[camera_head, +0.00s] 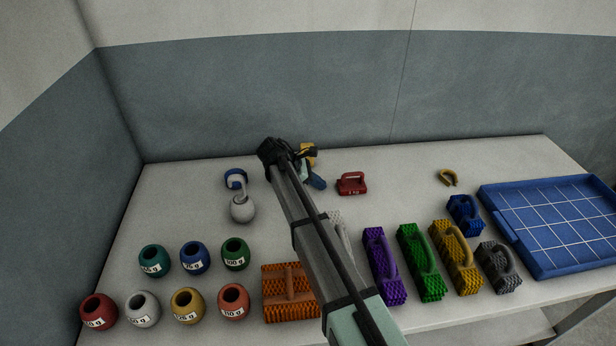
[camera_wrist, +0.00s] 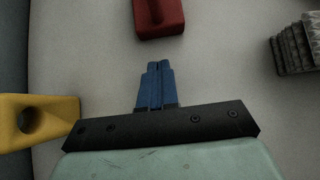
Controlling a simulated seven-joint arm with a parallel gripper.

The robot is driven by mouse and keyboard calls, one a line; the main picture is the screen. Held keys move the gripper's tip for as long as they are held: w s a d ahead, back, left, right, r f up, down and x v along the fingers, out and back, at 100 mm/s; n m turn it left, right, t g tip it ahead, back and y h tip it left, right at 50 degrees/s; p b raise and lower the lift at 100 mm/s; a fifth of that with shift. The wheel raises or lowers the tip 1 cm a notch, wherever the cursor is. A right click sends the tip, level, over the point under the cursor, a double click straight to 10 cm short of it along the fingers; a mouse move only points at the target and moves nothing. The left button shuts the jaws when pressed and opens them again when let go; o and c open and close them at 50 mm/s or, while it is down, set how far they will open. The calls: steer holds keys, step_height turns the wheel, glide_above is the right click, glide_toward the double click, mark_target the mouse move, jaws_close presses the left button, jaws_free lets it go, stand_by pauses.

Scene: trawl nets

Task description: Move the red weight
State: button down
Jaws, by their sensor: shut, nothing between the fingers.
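In the wrist view the red weight (camera_wrist: 160,16) is at the top edge, partly cut off, straight beyond my fingertips (camera_wrist: 159,66). My blue fingers are closed together, with nothing between them. A gap of table shows between them and the weight.
A yellow weight (camera_head: 308,150) is partly hidden behind my gripper. Round labelled pots, such as the green one (camera_head: 235,254), stand at front left. Several coloured brushes, such as the purple one (camera_head: 381,267), line the front. A blue gridded tray (camera_head: 548,214) is at right.

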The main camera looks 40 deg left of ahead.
mark_target(338, 187)
steer(key=shift+w+d+r, duration=0.1)
steer(key=shift+w+d, duration=1.15)
steer(key=shift+w, duration=0.05)
steer(key=w+d, duration=1.4)
steer(key=shift+w+d, duration=0.2)
